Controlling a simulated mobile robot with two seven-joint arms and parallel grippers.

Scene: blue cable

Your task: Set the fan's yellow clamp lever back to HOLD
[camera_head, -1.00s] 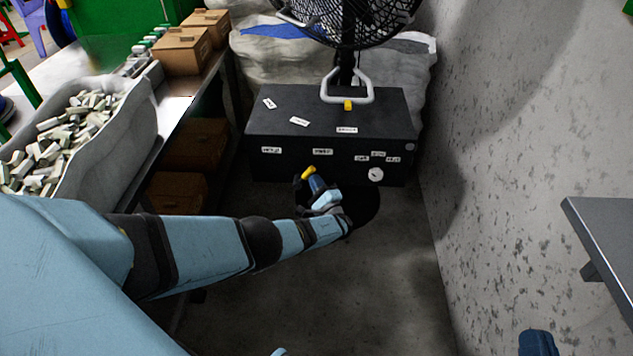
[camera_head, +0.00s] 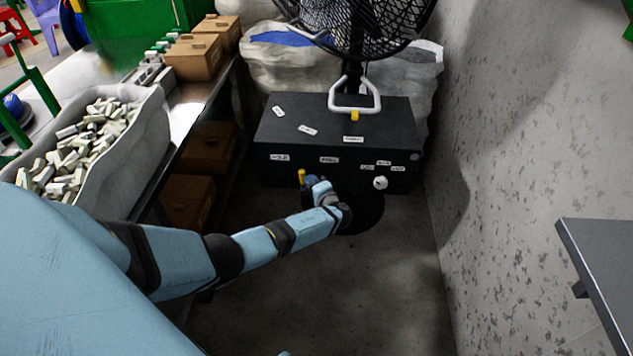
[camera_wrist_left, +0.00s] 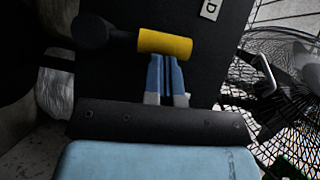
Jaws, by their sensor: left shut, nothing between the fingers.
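The yellow-ended clamp lever (camera_head: 301,176) is on the front of the fan's black box, left of its middle; it looks near upright in the head view. In the left wrist view its yellow grip (camera_wrist_left: 165,43) sits on a dark arm running left to a round pivot. My left gripper (camera_head: 311,181) is just right of the lever. Its blue fingers (camera_wrist_left: 167,62) are shut and empty, with their tips right at the yellow grip; I cannot tell whether they touch. My right gripper is out of view.
A shelf with brown boxes (camera_head: 208,148) and a bin of pale blocks (camera_head: 125,165) is left. A concrete wall (camera_head: 500,150) is close on the right.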

